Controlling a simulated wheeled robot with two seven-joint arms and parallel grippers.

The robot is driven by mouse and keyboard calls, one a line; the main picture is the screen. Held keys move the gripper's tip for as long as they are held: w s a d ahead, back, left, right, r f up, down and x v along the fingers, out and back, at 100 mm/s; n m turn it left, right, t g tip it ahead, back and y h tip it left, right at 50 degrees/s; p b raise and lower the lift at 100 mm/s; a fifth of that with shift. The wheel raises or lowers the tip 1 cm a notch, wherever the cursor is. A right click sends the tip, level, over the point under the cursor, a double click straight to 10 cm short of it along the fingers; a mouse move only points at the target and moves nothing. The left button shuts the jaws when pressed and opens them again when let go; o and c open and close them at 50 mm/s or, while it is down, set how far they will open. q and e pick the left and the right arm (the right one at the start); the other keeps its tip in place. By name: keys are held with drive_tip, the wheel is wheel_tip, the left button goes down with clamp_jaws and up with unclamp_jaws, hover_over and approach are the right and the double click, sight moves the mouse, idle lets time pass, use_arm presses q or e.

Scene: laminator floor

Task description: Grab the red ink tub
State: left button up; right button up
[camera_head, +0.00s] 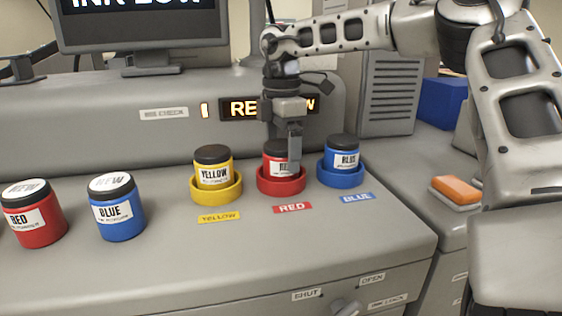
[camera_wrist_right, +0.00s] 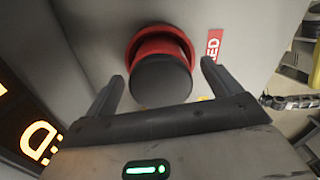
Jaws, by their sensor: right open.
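The red ink tub with a black lid (camera_head: 273,151) sits in a red ring holder (camera_head: 281,187) behind the RED label. My right gripper (camera_head: 291,150) is directly above and in front of it, pointing down, and partly hides it. In the right wrist view the tub's black lid (camera_wrist_right: 161,80) lies between the two open fingers of the right gripper (camera_wrist_right: 160,85), which hold nothing. Another red tub (camera_head: 35,225), with NEW on its lid, stands at the far left of the counter. My left gripper is not in view.
A yellow tub (camera_head: 213,175) and a blue tub (camera_head: 342,160) sit in holders on either side. A blue NEW tub (camera_head: 119,215) stands on the left. The lit display (camera_head: 240,107) is close behind my gripper. The counter front is clear.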

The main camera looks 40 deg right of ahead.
drive_tip(key=shift+f, duration=0.8)
drive_tip(key=c, duration=1.1)
drive_tip(key=shift+r, duration=0.15)
